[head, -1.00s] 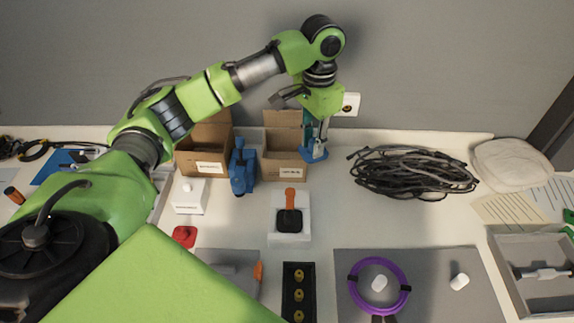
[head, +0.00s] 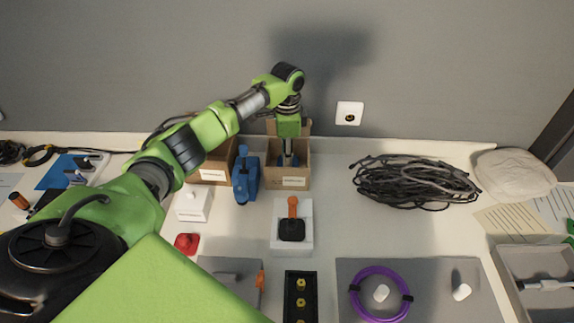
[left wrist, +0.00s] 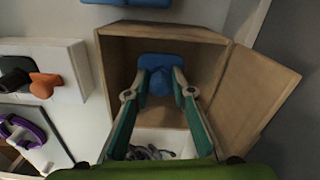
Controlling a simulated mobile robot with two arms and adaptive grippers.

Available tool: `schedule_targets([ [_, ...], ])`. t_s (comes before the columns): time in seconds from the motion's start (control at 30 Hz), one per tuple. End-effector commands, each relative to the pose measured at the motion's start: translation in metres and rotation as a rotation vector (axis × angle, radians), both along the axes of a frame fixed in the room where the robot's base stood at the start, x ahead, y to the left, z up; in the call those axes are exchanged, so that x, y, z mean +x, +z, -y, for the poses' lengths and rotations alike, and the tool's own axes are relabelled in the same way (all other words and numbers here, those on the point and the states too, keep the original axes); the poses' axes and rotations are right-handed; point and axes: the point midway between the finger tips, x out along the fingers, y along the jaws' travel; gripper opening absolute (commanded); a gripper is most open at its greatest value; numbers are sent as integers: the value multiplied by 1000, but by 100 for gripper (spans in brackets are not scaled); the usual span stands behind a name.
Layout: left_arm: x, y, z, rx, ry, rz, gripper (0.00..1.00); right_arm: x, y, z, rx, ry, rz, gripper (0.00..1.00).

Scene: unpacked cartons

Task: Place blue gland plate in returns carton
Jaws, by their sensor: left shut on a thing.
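The blue gland plate (left wrist: 160,66) is between the fingertips of my left gripper (left wrist: 158,85) in the left wrist view. The gripper is shut on it. In the head view my left gripper (head: 289,159) points down into the open top of the right-hand cardboard carton (head: 274,181). The same carton (left wrist: 116,72) surrounds the plate in the left wrist view, its flap standing open. I cannot read the carton's label, nor tell whether the plate touches the carton's floor. My right gripper is not in view.
A second carton (head: 218,166) and a blue vise-like thing (head: 246,178) stand just left. A white holder with an orange-handled tool (head: 291,232) is in front. A black cable coil (head: 415,183) lies to the right, with clear table between.

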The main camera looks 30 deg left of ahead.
Motion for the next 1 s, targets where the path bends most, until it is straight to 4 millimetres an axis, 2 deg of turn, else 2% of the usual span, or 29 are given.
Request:
schedule_targets([
  [0.17,0,-14,1,-1,0,-1,2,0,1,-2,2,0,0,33],
  [0.33,-1,-38,0,0,2,-1,2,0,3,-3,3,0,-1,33],
  [0.73,0,-45,0,-1,1,1,2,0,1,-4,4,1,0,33],
  [0.77,0,-44,0,0,0,1,28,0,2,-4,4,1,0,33],
  [0.8,0,-44,0,0,0,1,38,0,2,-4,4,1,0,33],
  [1.0,0,-44,0,0,1,0,39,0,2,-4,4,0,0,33],
])
